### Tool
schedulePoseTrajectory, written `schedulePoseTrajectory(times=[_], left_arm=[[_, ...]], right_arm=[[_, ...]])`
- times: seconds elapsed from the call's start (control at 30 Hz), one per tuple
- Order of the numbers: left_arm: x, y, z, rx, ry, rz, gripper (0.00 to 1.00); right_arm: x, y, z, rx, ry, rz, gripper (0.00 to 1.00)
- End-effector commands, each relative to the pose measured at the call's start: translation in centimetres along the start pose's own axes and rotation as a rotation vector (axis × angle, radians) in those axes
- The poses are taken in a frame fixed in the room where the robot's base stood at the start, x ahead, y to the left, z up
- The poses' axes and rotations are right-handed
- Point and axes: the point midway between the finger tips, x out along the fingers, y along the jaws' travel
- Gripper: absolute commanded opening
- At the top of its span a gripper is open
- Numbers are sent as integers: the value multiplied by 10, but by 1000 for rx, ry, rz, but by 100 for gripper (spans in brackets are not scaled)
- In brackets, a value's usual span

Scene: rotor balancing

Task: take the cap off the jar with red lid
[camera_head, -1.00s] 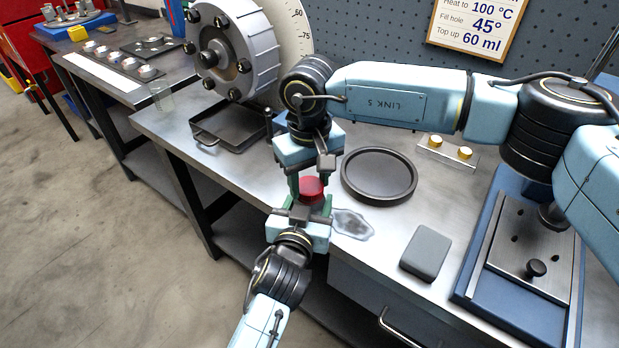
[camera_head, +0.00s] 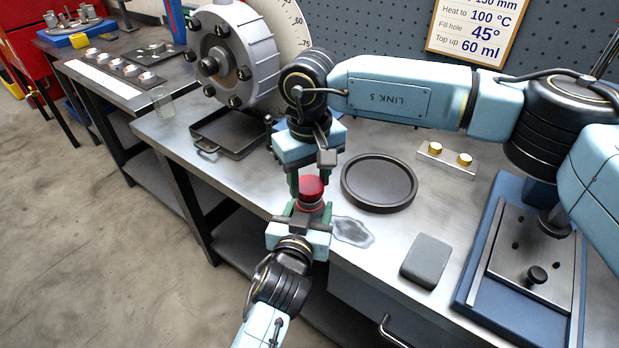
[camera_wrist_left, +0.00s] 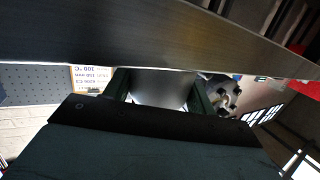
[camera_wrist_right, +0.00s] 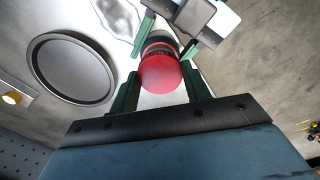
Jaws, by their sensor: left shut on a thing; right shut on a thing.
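The jar's red lid (camera_head: 311,188) is between my two grippers, at the workbench's front edge. My right gripper (camera_head: 310,180) comes from above and is shut on the red lid. In the right wrist view the lid (camera_wrist_right: 165,75) sits between its green fingers (camera_wrist_right: 158,92). A dark band (camera_wrist_right: 157,43) shows beneath the lid. My left gripper (camera_head: 308,213) comes from below and is shut on the jar body, which its fingers mostly hide in the head view. In the left wrist view a smooth grey surface (camera_wrist_left: 163,88), likely the jar, fills the gap between the fingers.
A round dark tray (camera_head: 347,196) lies to the right of the grippers, with a wet-looking patch (camera_head: 352,232) in front. A square pan (camera_head: 230,150), a grey block (camera_head: 426,260), a plate with brass knobs (camera_head: 447,160) and a blue fixture (camera_head: 485,270) are also on the bench.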

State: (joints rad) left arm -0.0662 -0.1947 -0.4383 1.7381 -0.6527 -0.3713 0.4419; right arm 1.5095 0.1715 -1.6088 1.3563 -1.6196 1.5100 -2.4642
Motion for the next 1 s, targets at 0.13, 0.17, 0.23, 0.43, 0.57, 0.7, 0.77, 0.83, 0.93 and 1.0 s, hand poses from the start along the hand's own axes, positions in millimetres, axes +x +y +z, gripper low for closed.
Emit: schedulePoseTrajectory(times=[0.13, 0.17, 0.23, 0.43, 0.57, 0.7, 0.77, 0.83, 0.93, 1.0], left_arm=[[0, 0, 0, 0, -1, 0, 0], [0, 0, 0, 0, -1, 0, 0], [0, 0, 0, 0, -1, 0, 0], [0, 0, 0, 0, -1, 0, 0], [0, 0, 0, 0, -1, 0, 0], [0, 0, 0, 0, -1, 0, 57], [0, 0, 0, 0, -1, 0, 65], [0, 0, 0, 0, -1, 0, 74], [0, 0, 0, 0, -1, 0, 81], [0, 0, 0, 0, 0, 0, 81]], right_arm=[[-2, 0, 0, 0, 1, 0, 20], [-4, 0, 0, 0, 1, 0, 20], [-10, 0, 0, 0, 2, 1, 20], [-35, 0, 0, 0, 2, 0, 20], [-40, 0, 0, 0, 0, 1, 20], [-40, 0, 0, 0, 0, 1, 20], [-40, 0, 0, 0, 0, 0, 20], [-40, 0, 0, 0, 0, 0, 20], [-40, 0, 0, 0, 0, 0, 20], [-40, 0, 0, 0, 0, 0, 20]])
